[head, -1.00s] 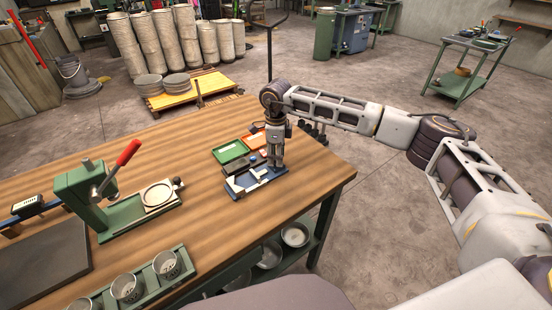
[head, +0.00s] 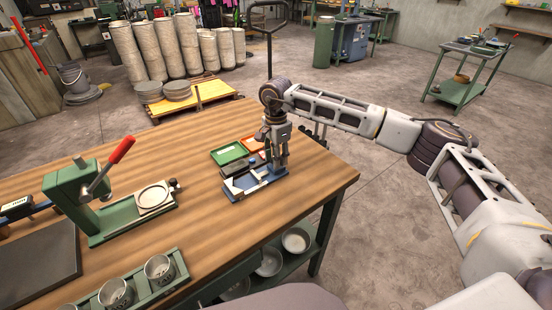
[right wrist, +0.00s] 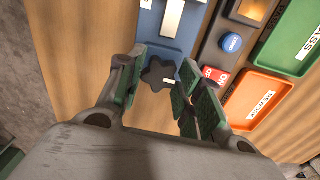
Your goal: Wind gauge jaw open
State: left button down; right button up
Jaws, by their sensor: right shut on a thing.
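The gauge (head: 238,193) is a blue base with white blocks on the table near its right end. In the right wrist view its blue body (right wrist: 178,42) is at the top, with a dark star-shaped knob (right wrist: 157,72) at its near end. My right gripper (head: 272,163) points down over the right end of the gauge. In the right wrist view its green-padded fingers (right wrist: 156,88) stand on either side of the knob, shut on it. I cannot tell how far the gauge jaw is open. My left gripper is not in view.
A green tray (head: 228,154) and an orange tray (head: 250,145) lie behind the gauge. A blue button (right wrist: 232,43) and a red button (right wrist: 216,76) sit beside it. A green press (head: 90,205) stands at left, with metal cups (head: 159,267) in front. Bare wood lies between.

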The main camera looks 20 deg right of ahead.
jog(key=shift+w+r+n, duration=0.1)
jog(key=shift+n, duration=0.2)
jog(key=o, duration=1)
jog(key=shift+r, duration=5.95)
